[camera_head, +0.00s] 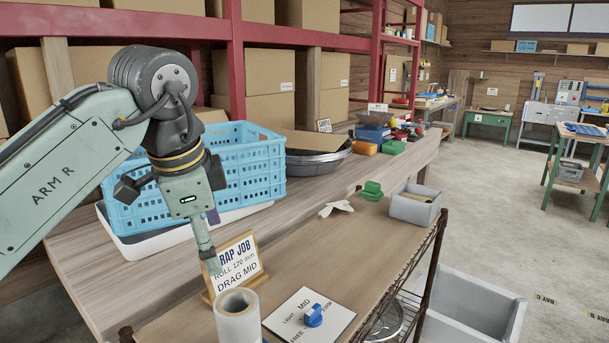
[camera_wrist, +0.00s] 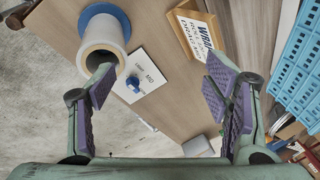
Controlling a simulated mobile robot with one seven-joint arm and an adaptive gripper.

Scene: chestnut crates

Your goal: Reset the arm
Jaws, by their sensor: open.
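My gripper (camera_head: 211,264) hangs fingers-down in the head view, near the left edge of the wrap-job sign (camera_head: 236,266) and above and behind the white roll (camera_head: 238,318). In the wrist view, my gripper (camera_wrist: 159,66) has its two purple-padded fingers wide apart with nothing between them. The roll (camera_wrist: 103,38), on a blue base, shows by the left finger. The sign (camera_wrist: 196,28) stands beyond the right finger. A white card (camera_wrist: 151,66) with a blue knob (camera_wrist: 133,84) shows between the fingers. I cannot tell whether a finger touches anything.
A blue crate (camera_head: 250,165) stands on the wooden bench behind my wrist. The cart top also bears the dial card (camera_head: 283,323), a grey bin (camera_head: 414,205), a green object (camera_head: 372,190) and a crumpled white piece (camera_head: 337,207). The middle of the cart top is clear.

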